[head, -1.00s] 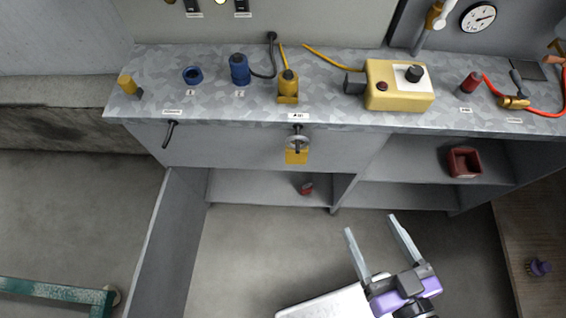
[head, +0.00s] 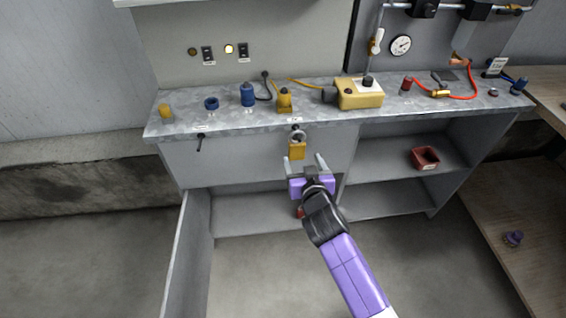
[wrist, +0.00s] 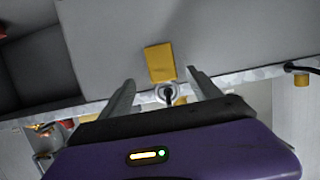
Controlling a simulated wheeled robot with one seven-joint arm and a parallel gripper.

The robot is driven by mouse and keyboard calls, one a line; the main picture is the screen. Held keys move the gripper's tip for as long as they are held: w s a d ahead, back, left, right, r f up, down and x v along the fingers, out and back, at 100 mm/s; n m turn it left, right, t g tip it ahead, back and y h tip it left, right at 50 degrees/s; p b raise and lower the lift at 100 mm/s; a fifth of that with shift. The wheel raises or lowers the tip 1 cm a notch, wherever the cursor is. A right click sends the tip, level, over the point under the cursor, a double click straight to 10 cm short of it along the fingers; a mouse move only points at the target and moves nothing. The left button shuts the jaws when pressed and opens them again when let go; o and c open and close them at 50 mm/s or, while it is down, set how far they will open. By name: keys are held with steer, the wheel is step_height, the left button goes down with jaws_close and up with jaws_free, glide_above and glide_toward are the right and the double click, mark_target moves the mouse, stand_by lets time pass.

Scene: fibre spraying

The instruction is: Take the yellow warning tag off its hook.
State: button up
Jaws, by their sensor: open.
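The yellow warning tag (head: 297,151) hangs on the front panel of the bench, below a grey round ring (head: 298,136) at its hook. In the wrist view, which looks upside down, the tag (wrist: 160,62) shows above the ring (wrist: 169,92). My gripper (head: 304,161) is open and empty, just below and in front of the tag in the head view. In the wrist view its fingers (wrist: 161,80) stand on either side of the tag and ring. I see no contact. How far the fingertips are from the panel is hard to tell.
The bench top (head: 225,118) carries several connectors and a yellow box (head: 360,94). Open shelves below hold a red bin (head: 425,158). An open door panel (head: 188,250) stands at lower left.

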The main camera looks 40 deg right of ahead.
mark_target(297, 149)
steer(key=shift+w+d, duration=0.25)
steer(key=shift+w, duration=0.3)
steer(key=shift+p+x, duration=0.4)
steer(key=shift+x, duration=3.05)
steer(key=shift+w+a+r, duration=0.1)
steer(key=c, duration=1.5)
